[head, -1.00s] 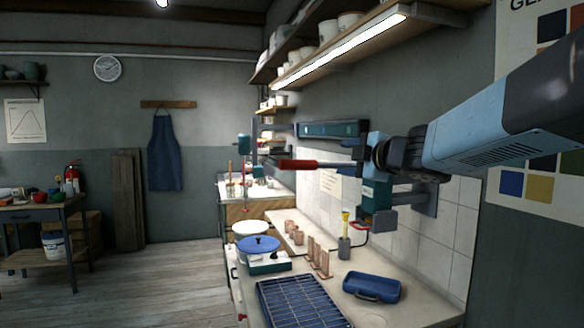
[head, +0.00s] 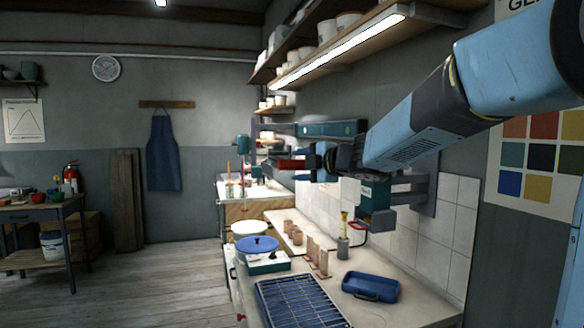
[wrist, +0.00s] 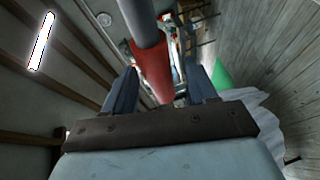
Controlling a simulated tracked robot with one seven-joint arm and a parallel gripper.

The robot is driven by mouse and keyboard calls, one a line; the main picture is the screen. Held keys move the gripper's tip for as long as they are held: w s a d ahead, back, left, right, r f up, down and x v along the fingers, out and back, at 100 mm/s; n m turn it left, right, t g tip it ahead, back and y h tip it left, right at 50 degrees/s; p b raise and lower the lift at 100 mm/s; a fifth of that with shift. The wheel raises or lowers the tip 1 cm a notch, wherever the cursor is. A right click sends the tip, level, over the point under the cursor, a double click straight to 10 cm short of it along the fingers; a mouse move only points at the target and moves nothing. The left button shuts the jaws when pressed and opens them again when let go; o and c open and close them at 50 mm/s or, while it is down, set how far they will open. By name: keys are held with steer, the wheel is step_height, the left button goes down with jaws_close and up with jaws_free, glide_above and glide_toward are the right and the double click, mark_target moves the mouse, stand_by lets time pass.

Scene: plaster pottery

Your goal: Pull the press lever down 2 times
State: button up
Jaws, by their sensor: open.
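The press lever's red handle (head: 290,164) points left, roughly level, in the head view. My gripper (head: 304,164) is at the handle, and its fingers and wrist hide the handle's right part. In the wrist view the red handle (wrist: 152,72), on a grey rod, runs between the two open blue fingers of my gripper (wrist: 160,88). The fingers are apart, with a gap visible beside the handle; I cannot tell whether either touches it. The press's green body (head: 376,194) hangs from a grey wall bracket behind my wrist.
Below lies a worktop with a blue rack (head: 300,300), a blue tray (head: 370,287), copper-coloured stands (head: 317,252) and a blue round lid (head: 258,244). A lit shelf (head: 340,50) runs above.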

steer(key=shift+x, duration=1.6)
steer(key=shift+c, duration=0.2)
jaws_close()
